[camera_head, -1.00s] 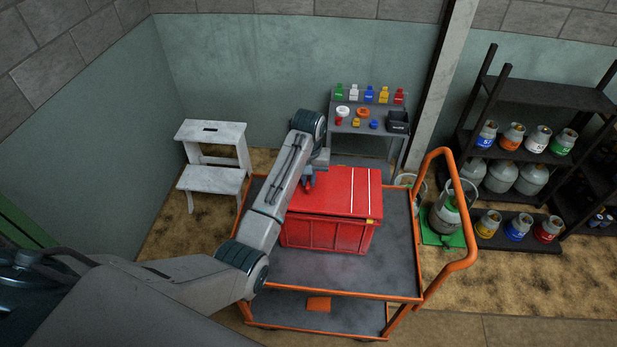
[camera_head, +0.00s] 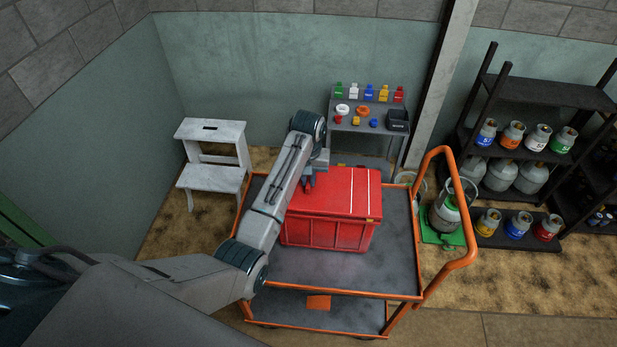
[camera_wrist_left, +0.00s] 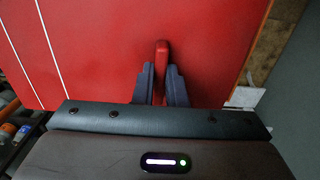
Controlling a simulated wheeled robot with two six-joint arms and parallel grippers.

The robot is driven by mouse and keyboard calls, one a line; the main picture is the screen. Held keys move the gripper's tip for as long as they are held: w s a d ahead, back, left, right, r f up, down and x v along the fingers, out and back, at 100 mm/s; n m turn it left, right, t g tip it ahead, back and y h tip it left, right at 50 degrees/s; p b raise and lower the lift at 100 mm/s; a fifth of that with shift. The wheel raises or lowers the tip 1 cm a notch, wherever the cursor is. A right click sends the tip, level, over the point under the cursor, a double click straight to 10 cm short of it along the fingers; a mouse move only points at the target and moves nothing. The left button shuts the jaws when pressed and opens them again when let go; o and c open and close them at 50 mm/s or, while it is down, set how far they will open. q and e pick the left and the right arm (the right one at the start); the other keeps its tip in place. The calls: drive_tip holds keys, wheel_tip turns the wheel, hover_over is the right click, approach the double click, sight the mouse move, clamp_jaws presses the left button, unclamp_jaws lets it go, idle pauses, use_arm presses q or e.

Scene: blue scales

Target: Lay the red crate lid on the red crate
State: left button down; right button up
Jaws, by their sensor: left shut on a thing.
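The red crate (camera_head: 325,235) stands on the top deck of the orange-framed cart. The red crate lid (camera_head: 345,190), with two white stripes, lies over the crate's top, its edges roughly lined up with the rim. From this angle I cannot tell whether it is fully seated. My left gripper (camera_head: 308,186) is over the lid's left part. In the left wrist view the gripper (camera_wrist_left: 160,85) is shut on the lid's upright red handle, and the lid (camera_wrist_left: 110,45) fills most of the picture. The crate's interior is hidden. My right gripper is out of view.
The cart (camera_head: 340,287) has bare deck in front of the crate and an orange handle (camera_head: 464,225) at right. A white step stool (camera_head: 212,160) stands left. Behind is a small table (camera_head: 365,128) with bottles. A dark rack (camera_head: 545,93) with gas cylinders stands right.

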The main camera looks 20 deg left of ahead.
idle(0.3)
use_arm(q)
drive_tip(key=c, duration=1.4)
unclamp_jaws()
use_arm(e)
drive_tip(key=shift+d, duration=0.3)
use_arm(q)
drive_tip(key=shift+s+f, duration=0.1)
